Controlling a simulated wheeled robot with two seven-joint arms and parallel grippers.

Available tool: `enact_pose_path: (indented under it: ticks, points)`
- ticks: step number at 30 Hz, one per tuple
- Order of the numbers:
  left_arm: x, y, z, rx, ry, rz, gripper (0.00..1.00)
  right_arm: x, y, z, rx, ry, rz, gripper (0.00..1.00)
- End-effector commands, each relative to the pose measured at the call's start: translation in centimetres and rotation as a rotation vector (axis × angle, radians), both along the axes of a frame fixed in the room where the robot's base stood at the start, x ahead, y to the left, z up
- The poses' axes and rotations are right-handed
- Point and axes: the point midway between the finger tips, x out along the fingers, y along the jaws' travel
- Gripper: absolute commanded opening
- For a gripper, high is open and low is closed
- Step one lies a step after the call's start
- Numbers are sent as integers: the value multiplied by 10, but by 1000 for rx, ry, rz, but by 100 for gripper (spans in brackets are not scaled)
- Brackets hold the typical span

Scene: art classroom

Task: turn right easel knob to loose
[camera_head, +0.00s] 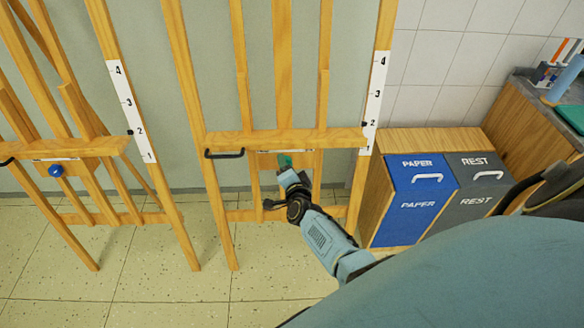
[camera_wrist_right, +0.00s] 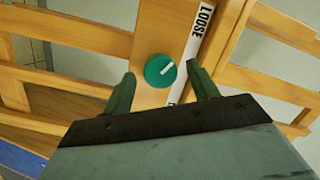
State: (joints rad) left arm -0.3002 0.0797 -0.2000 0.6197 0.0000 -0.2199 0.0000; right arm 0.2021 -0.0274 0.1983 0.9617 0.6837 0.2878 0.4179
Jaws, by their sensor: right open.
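The right easel (camera_head: 262,142) is wooden, with a black handle at the left of its ledge. Its green round knob (camera_wrist_right: 160,71) shows clearly in the wrist view, with a white pointer line slanting up to the right. A white strip (camera_wrist_right: 199,35) beside it reads LOOSE at its upper end; the lower lettering is mostly hidden. My right gripper (camera_wrist_right: 162,74) is open, one finger on each side of the knob, with visible gaps. In the head view the right gripper (camera_head: 287,172) is below the ledge and largely covers the knob area. My left gripper is not in view.
A left easel (camera_head: 70,148) has a blue knob (camera_head: 56,171). Blue PAPER (camera_head: 420,195) and grey REST (camera_head: 478,190) bins stand right of the right easel. A wooden cabinet (camera_head: 520,115) is at the far right. The tiled floor (camera_head: 130,250) in front of the easels is clear.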

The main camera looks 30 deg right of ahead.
Motion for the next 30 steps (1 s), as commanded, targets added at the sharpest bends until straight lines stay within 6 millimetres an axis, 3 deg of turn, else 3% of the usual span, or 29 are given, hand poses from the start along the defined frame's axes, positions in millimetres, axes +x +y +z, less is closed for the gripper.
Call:
enact_pose_path:
  ticks: [8,18,30]
  points:
    - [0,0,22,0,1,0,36,-49,18,13,2,2,-1,59]
    - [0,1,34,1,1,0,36,-105,39,24,0,0,-1,59]
    - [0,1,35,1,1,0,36,-117,44,26,-2,-1,-1,59]
